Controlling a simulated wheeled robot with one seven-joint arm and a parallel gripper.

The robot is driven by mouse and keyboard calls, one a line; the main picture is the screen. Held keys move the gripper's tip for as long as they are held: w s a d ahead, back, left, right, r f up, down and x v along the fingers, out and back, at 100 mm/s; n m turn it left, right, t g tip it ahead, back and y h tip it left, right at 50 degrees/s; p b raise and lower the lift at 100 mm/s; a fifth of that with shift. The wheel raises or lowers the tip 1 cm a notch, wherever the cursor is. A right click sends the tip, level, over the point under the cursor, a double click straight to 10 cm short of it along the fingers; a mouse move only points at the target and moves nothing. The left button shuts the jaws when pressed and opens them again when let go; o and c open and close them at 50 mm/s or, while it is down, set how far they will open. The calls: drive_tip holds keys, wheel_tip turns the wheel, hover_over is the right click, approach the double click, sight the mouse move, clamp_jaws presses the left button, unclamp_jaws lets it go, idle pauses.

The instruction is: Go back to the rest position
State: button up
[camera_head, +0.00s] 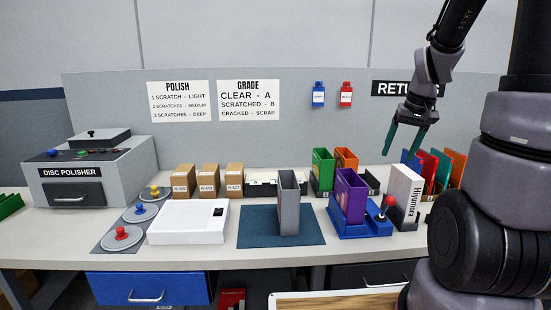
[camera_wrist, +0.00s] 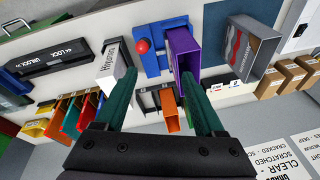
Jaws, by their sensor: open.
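My gripper (camera_head: 405,138) hangs from the arm above the right part of the bench, in front of the back panel. It is raised over the bench things, and its green fingers are apart with nothing held between them. In the wrist view the two green fingers (camera_wrist: 160,100) are spread, with the bench seen beyond them. Below are a purple case (camera_head: 350,196) in a blue holder (camera_head: 362,228) with a red-knobbed lever, and a white case (camera_head: 404,192) lettered Hiyumora.
A grey case (camera_head: 288,203) stands on a dark blue mat (camera_head: 258,238). Green (camera_head: 323,168) and orange (camera_head: 347,159) cases stand behind the blue holder. Several coloured cases (camera_head: 440,172) stand at the right. The disc polisher (camera_head: 125,184), a white box (camera_head: 185,222) and brown boxes (camera_head: 208,181) fill the left.

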drive_tip(key=s+a+r+m+t+y, duration=0.1)
drive_tip(key=s+a+r+t, duration=0.3)
drive_tip(key=s+a+r, duration=0.6)
drive_tip(key=s+r, duration=0.4)
drive_tip(key=shift+a+r, duration=0.3)
drive_tip(key=shift+a, duration=0.1)
